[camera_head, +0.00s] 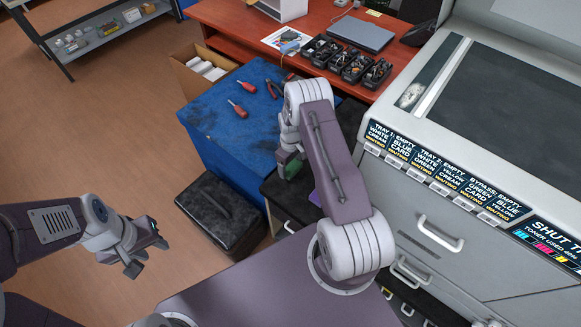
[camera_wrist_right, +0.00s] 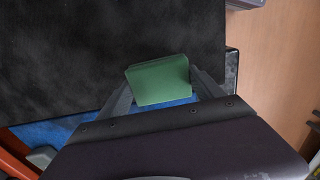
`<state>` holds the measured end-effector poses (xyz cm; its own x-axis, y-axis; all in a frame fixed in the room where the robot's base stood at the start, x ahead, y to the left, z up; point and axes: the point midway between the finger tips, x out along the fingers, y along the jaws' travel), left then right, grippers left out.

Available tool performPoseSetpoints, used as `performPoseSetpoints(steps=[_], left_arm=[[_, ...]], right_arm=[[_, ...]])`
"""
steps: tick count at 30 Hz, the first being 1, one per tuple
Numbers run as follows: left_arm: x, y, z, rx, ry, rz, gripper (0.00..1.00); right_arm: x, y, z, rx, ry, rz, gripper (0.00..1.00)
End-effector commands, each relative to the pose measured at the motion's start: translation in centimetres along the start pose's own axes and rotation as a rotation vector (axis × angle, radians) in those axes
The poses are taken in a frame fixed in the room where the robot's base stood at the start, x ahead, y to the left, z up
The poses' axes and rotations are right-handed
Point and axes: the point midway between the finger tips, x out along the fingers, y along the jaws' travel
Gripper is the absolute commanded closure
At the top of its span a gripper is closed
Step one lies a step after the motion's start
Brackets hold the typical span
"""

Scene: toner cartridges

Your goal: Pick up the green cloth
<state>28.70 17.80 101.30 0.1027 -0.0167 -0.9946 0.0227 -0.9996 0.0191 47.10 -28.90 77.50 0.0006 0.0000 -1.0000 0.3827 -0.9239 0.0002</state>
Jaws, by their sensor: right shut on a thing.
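The green cloth (camera_wrist_right: 158,81) shows in the right wrist view as a small folded green block between the two fingers of my right gripper (camera_wrist_right: 160,98). The gripper is shut on it. In the head view the green cloth (camera_head: 291,168) is partly hidden below my right gripper (camera_head: 287,150), over or near the dark cabinet top (camera_head: 278,192). I cannot tell whether the cloth still touches that surface. My left gripper (camera_head: 145,250) hangs over the floor at the lower left, with its fingers apart and nothing between them.
A blue-covered table (camera_head: 215,125) holds red screwdrivers (camera_head: 237,108) and pliers (camera_head: 272,88). A black case (camera_head: 220,212) stands on the floor. The large grey printer (camera_head: 440,205) fills the right side.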

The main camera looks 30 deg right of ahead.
Motion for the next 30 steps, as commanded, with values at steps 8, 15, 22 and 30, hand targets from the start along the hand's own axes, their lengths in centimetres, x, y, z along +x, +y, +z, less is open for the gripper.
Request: performPoseSetpoints(steps=[8, 15, 22, 30], left_arm=[[-7.4, 0.1, -0.8, 0.000, 0.000, 0.000, 0.64], [-10.0, 0.2, -1.0, 0.000, 0.000, 0.000, 0.64], [-10.4, 0.2, -1.1, 0.000, 0.000, 0.000, 0.64], [-10.3, 0.2, -1.1, 0.000, 0.000, 0.000, 0.64]], right_arm=[[-5.0, -0.2, 6.7, 0.004, -0.004, -0.004, 0.62], [-6.7, -0.2, 10.6, 0.003, -0.002, -0.002, 0.62], [-7.0, -0.2, 11.7, 0.001, -0.001, -0.001, 0.62], [-6.9, -0.2, 11.7, 0.000, -0.001, -0.001, 0.38]])
